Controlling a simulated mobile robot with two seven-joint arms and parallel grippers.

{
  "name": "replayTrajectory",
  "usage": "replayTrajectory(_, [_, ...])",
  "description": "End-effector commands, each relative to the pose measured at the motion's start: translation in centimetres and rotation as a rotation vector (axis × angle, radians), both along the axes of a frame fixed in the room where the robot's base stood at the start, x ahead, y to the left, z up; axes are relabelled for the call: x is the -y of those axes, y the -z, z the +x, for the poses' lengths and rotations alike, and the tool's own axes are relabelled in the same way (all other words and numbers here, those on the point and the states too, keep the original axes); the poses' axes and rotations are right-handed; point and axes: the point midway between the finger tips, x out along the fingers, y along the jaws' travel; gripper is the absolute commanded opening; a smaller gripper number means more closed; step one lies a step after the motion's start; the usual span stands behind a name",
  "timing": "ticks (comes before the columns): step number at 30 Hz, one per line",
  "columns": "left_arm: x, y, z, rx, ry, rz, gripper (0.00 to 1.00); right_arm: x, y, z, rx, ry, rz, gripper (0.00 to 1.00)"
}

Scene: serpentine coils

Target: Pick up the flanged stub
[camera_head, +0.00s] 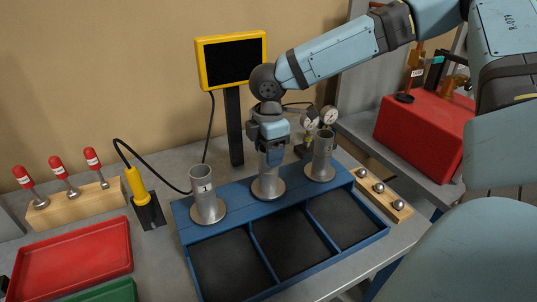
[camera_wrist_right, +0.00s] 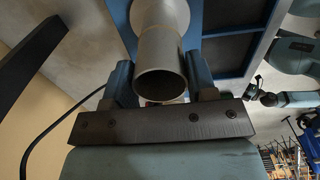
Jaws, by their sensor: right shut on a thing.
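Three grey flanged stubs stand upright on the blue ledge at the back of a divided tray: a left one marked 1 (camera_head: 206,198), a middle one (camera_head: 267,187) and a right one (camera_head: 320,160). My right gripper (camera_head: 271,157) points down from above and is shut on the upper tube of the middle stub. Its round flange shows below the fingers, at the ledge; I cannot tell whether it touches. In the right wrist view the stub's open tube end (camera_wrist_right: 161,84) sits between the two fingers (camera_wrist_right: 161,76). My left gripper is not in view.
The blue tray (camera_head: 247,246) has three dark, empty compartments. Left are a red tray (camera_head: 128,262), a wooden block with red-capped pins (camera_head: 80,206) and a yellow-handled tool (camera_head: 138,187). A yellow-framed screen (camera_head: 232,60) stands behind; a wooden strip with balls (camera_head: 380,192) lies right.

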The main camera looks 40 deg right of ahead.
Motion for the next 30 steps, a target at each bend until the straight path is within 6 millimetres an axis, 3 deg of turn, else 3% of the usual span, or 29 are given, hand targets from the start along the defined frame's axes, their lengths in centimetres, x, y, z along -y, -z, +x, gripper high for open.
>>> replayTrajectory(5, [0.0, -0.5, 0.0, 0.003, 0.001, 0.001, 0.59, 0.0, -3.3, 0.1, 0.007, 0.000, 0.000, 0.00])
replayTrajectory(12, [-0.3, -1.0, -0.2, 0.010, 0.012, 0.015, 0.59, 0.0, -10.4, 0.2, 0.009, 0.000, -0.001, 0.00])
replayTrajectory(18, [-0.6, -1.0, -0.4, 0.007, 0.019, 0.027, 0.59, 0.0, -15.2, 0.1, 0.006, 0.000, -0.001, 0.00])
replayTrajectory(24, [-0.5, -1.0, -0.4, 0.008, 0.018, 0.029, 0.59, 0.0, -18.2, 0.1, 0.004, 0.001, 0.000, 0.00])
replayTrajectory(30, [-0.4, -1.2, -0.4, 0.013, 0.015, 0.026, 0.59, 0.0, -19.2, 0.1, 0.001, 0.000, 0.000, 0.00])
